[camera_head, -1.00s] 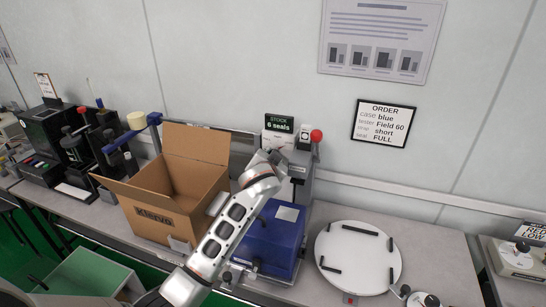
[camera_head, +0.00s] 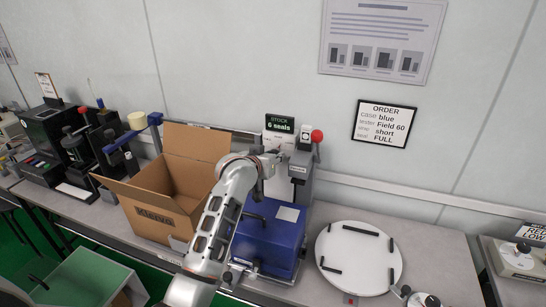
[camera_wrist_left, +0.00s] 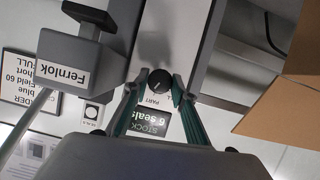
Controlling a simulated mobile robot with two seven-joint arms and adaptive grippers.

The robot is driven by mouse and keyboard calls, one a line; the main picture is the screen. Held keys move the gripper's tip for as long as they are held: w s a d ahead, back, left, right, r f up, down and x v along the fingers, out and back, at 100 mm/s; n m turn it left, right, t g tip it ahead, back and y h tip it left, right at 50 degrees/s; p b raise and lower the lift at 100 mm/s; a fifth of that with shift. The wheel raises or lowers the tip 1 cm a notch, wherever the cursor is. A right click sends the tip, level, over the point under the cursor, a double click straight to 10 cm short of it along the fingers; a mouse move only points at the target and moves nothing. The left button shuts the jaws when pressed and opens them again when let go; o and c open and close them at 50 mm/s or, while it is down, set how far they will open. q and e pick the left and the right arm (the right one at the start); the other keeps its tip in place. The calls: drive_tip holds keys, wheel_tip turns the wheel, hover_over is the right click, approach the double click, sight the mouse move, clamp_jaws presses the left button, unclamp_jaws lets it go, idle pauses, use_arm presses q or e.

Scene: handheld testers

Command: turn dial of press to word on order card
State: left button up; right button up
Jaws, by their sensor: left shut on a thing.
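The order card (camera_head: 384,123) hangs on the wall and reads case blue, tester Field 60, short, and FULL in its bottom line. The press (camera_head: 302,168) is grey with a red ball on its lever; its Fernlok label block (camera_wrist_left: 70,65) shows in the left wrist view. The black dial (camera_wrist_left: 160,80) sits on its face, with PART and part of another word beside it. My left gripper (camera_wrist_left: 157,91) is shut on the dial, its teal fingers on either side. The dial's pointer setting is too small to tell. My left gripper (camera_head: 279,158) hides the dial in the head view.
The STOCK 6 seals sign (camera_head: 279,124) stands right by the gripper. A white round turntable (camera_head: 350,285) is at right.

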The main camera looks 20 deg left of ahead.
use_arm(q)
drive_tip(key=n+t+h, duration=0.1)
drive_tip(key=n+h, duration=0.1)
drive_tip(key=n, duration=0.2)
drive_tip(key=n+t+h+b, duration=0.1)
drive_tip(key=n+h, duration=0.1)
drive_tip(key=n, duration=0.2)
drive_tip(key=n+h+b, duration=0.1)
drive_tip(key=n+h, duration=0.1)
drive_tip(key=n, duration=0.3)
drive_tip(key=shift+a+f+t, duration=0.25)
drive_tip(key=shift+f+t, duration=0.05)
drive_tip(key=shift+t, duration=0.1)
use_arm(e)
drive_tip(key=shift+w+a+r+t+y, duration=0.15)
drive_tip(key=shift+w+a+r+y, duration=0.15)
drive_tip(key=shift+a, duration=0.35)
drive_tip(key=shift+w+a+r+t+y, duration=0.15)
drive_tip(key=shift+w+a, duration=0.25)
drive_tip(key=shift+a, duration=0.2)
drive_tip(key=shift+d, duration=0.1)
use_arm(q)
drive_tip(key=o, duration=1)
drive_tip(key=shift+o, duration=0.4)
use_arm(e)
drive_tip(key=shift+f, duration=0.15)
drive_tip(key=shift+s+d, duration=0.1)
drive_tip(key=shift+d, duration=0.05)
